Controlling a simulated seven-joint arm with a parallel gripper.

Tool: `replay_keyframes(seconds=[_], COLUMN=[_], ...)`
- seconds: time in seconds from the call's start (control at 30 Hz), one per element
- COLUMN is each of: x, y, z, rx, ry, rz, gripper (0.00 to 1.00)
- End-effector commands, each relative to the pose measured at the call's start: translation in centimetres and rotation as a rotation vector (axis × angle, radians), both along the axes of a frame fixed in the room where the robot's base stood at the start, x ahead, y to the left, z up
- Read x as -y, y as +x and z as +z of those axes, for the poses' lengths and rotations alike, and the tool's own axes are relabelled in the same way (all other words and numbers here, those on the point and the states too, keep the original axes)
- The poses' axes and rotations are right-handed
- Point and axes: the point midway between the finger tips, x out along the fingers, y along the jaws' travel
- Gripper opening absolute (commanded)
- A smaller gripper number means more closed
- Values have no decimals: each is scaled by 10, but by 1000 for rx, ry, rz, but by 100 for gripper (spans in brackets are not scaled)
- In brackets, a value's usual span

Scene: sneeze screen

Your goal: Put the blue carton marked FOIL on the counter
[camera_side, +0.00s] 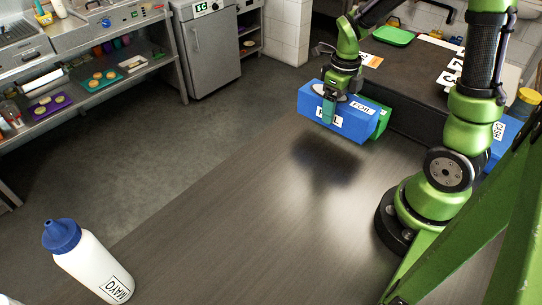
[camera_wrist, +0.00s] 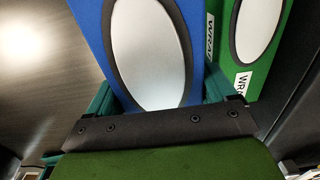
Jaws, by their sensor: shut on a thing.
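The blue carton marked FOIL (camera_side: 352,122) hangs in the air over the counter (camera_side: 250,215), lying lengthwise, with a dark shadow on the counter below it. My gripper (camera_side: 329,108) is shut on it from above near its left end, with a teal finger over the labelled side. In the wrist view the blue carton (camera_wrist: 88,22), with a pale oval on its top, sits between the teal fingers of my gripper (camera_wrist: 158,95). A green carton marked WRAP (camera_wrist: 213,60) is close beside it; it shows partly behind the blue one in the side view (camera_side: 383,122). What supports the green carton is hidden.
A white MAYO bottle (camera_side: 88,262) with a blue cap is at the front left. A dark raised surface (camera_side: 425,70) with a green tray (camera_side: 393,36) and number cards is behind. Another blue carton (camera_side: 507,133) is at the right, past my arm. The middle counter is clear.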

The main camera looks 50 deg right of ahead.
Motion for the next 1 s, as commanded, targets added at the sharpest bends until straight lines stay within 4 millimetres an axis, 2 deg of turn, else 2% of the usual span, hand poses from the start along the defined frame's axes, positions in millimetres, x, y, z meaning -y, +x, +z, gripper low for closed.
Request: replay_keyframes(seconds=[0.1,0.47,0.9,0.93,1.0], x=[0,0,0,0,0], y=[-1,-1,0,0,0], z=[-17,-60,-66,-66,-66], rx=[-3,-2,1,0,0], ry=[1,1,0,0,0], rz=[-1,0,3,3,3], gripper=[36,36,36,89,100])
